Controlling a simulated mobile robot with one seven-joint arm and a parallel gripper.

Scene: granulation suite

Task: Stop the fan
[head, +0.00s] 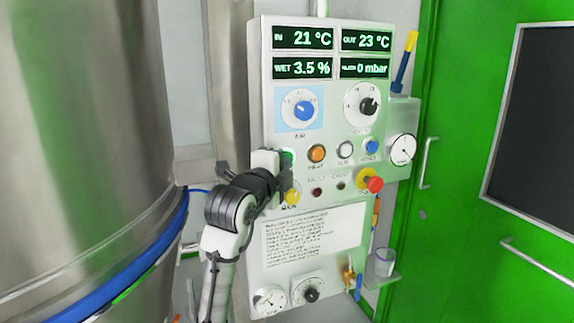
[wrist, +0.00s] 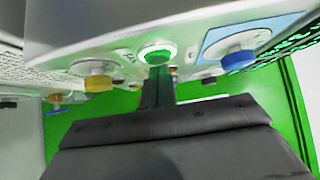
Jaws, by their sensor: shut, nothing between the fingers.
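The control panel (head: 315,125) stands upright ahead of me. A round green button (wrist: 157,52) is lit, with a bright ring around it in the wrist view. In the head view the green button (head: 287,156) is partly hidden by my gripper, and so is its label. My gripper (wrist: 159,72) is shut and empty, its fingertips at the button's lower edge in the wrist view. I cannot tell whether they touch it. Orange (head: 317,153), white (head: 345,149) and blue (head: 370,146) buttons sit in a row to the right.
A yellow knob (head: 292,194) is just below my gripper. A red mushroom button (head: 375,184) on a yellow base is at the lower right. A blue dial (head: 304,110) is above. A large steel vessel (head: 80,130) fills the left; a green door (head: 460,190) is right.

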